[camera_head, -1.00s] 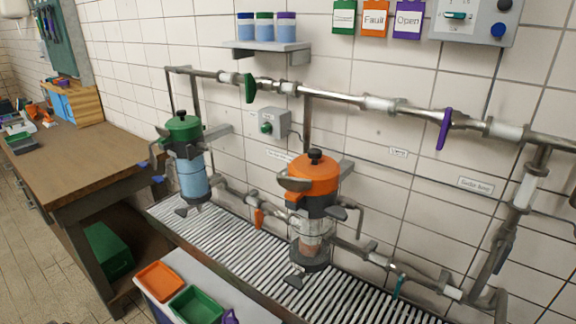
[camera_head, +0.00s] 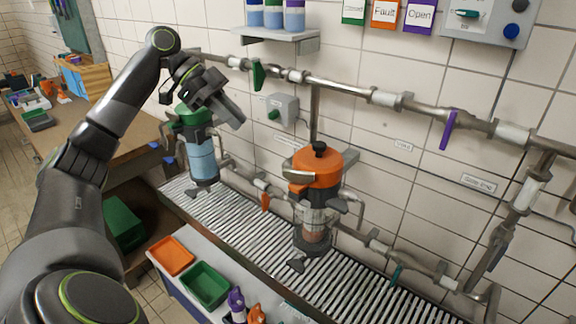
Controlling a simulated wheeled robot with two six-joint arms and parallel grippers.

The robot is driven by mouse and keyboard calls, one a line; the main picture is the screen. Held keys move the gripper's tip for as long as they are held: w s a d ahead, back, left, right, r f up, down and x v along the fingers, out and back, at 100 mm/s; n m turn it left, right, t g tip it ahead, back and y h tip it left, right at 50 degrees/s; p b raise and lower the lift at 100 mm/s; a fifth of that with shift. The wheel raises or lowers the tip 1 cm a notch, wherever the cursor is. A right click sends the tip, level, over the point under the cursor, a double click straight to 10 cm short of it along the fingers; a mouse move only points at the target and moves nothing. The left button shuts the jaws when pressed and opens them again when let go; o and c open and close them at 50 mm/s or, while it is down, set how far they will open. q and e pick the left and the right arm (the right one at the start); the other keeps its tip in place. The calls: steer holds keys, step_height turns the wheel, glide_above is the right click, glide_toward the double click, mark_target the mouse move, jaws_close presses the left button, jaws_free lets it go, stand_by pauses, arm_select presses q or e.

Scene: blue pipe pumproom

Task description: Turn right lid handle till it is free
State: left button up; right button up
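The right vessel has an orange lid (camera_head: 318,168) with a black knob (camera_head: 320,149) on top. A grey lid handle (camera_head: 300,176) sticks out at the lid's front left. Below the lid is a clear body (camera_head: 317,219) with a dark base. My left gripper (camera_head: 232,112) hangs in the air, in front of and above the left vessel's green lid (camera_head: 190,115). It stands up and left of the orange lid, clearly apart from it. Its fingers are seen at an angle, so their opening is unclear. My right gripper is out of view.
The left vessel (camera_head: 201,160) holds blue liquid, partly behind my arm. Pipes with a green valve handle (camera_head: 257,75) and a purple valve handle (camera_head: 448,130) run along the wall. A slatted grate (camera_head: 265,240) lies below. Orange (camera_head: 171,256) and green (camera_head: 205,285) trays stand in front.

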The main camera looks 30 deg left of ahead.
arm_select(q)
steer(key=r, duration=0.1)
steer(key=p, duration=0.5)
glide_toward(287, 169)
steer(key=x, duration=0.9)
steer(key=shift+d, duration=0.15)
steer(key=shift+w+d+f, duration=0.15)
steer(key=shift+d+f, duration=0.2)
steer(key=shift+f, duration=0.1)
jaws_close()
